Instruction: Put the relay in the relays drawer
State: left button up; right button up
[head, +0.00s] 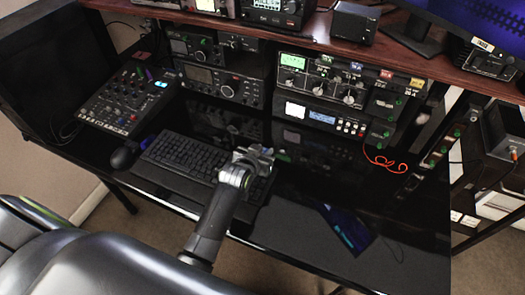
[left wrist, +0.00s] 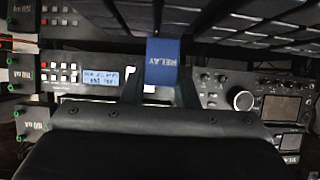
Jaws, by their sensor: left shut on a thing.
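My left gripper (head: 252,158) is over the right part of the keyboard in the head view. In the left wrist view its fingers are shut on a blue relay (left wrist: 162,58), which has white RELAY lettering. The relay is between the fingertips, with the keyboard behind it; in the head view I cannot make it out clearly. Drawer-like fronts with pale labels (head: 466,218) stand at the far right, but the labels are too small to read, so I cannot tell which is the relays drawer. My right gripper is not in view.
The black keyboard (head: 185,154) lies on the desk, with a mouse (head: 124,157) and mixer (head: 128,100) at its left. Radio units (head: 325,85) line the back. A dark cloth-like item (head: 345,228) lies at the front.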

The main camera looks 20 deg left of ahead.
pick_arm(q)
jog(key=shift+f, duration=0.15)
jog(key=o, duration=1)
